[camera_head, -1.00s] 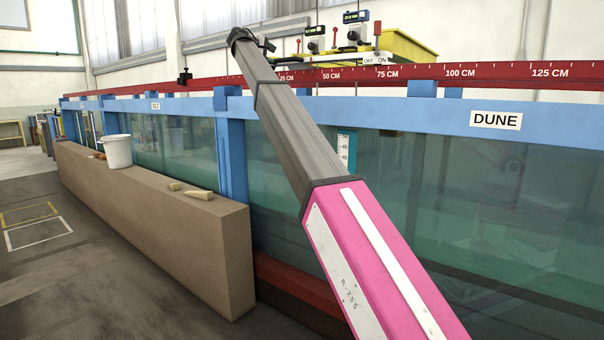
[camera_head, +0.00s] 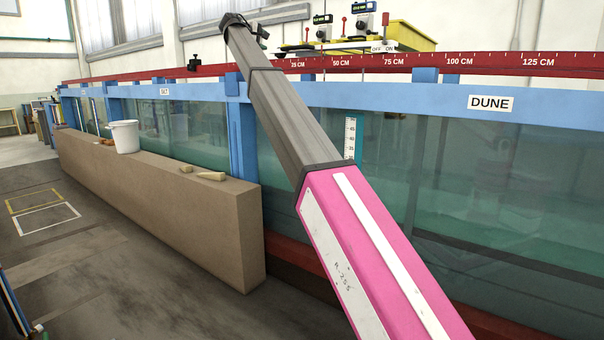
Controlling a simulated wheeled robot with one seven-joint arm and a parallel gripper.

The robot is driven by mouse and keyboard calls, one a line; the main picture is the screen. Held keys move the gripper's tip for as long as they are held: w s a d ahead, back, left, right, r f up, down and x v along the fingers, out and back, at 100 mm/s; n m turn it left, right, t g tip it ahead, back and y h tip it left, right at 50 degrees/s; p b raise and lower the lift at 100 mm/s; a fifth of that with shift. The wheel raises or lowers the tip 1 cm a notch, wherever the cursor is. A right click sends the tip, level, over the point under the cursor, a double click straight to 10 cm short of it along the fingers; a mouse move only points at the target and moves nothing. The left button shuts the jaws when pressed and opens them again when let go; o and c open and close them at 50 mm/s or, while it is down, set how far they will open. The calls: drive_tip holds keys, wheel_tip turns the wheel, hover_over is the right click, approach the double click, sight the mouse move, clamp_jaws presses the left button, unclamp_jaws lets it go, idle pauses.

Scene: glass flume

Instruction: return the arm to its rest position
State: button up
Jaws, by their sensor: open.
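My arm rises from the lower right to the upper middle. Its near section is pink with white stripes and its far section is grey. My gripper (camera_head: 262,36) is a small dark shape at the far end, above the flume's red rail, with nothing seen in it. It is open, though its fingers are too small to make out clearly.
The glass flume (camera_head: 480,200) with its blue frame runs across the right. A brown block wall (camera_head: 160,205) stands before it, bearing a white bucket (camera_head: 125,136) and pale pieces (camera_head: 211,176). Yellow equipment (camera_head: 412,36) stands behind. Floor at left (camera_head: 100,270) is mostly clear.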

drive_tip(key=s+d+f+m+g+y, duration=0.15)
drive_tip(key=s+d+f, duration=0.45)
drive_tip(key=f, duration=1.3)
drive_tip(key=s+d+f+m+g+y, duration=0.1)
drive_tip(key=s+d+f+g, duration=0.15)
drive_tip(key=d+f, duration=1.15)
drive_tip(key=s+d+f+m+g+y, duration=0.1)
drive_tip(key=s+d+f+g+y, duration=0.2)
drive_tip(key=f, duration=2.1)
drive_tip(key=s+d+f+m+g, duration=0.15)
drive_tip(key=s+d+f, duration=0.25)
drive_tip(key=s+f, duration=0.55)
drive_tip(key=s+d+f+m+g, duration=0.15)
drive_tip(key=s+d+f, duration=0.25)
drive_tip(key=s+f, duration=0.5)
drive_tip(key=s+d+f+m+g+y, duration=0.1)
drive_tip(key=s+d+f+m+y, duration=0.1)
drive_tip(key=s+f, duration=0.5)
drive_tip(key=s+d+f+m+g+y, duration=0.1)
drive_tip(key=s+f, duration=0.5)
drive_tip(key=s, duration=0.8)
drive_tip(key=shift+s+d+f+m+g+y, duration=0.3)
drive_tip(key=shift+d+f+m+y, duration=0.1)
drive_tip(key=shift+d+m, duration=0.35)
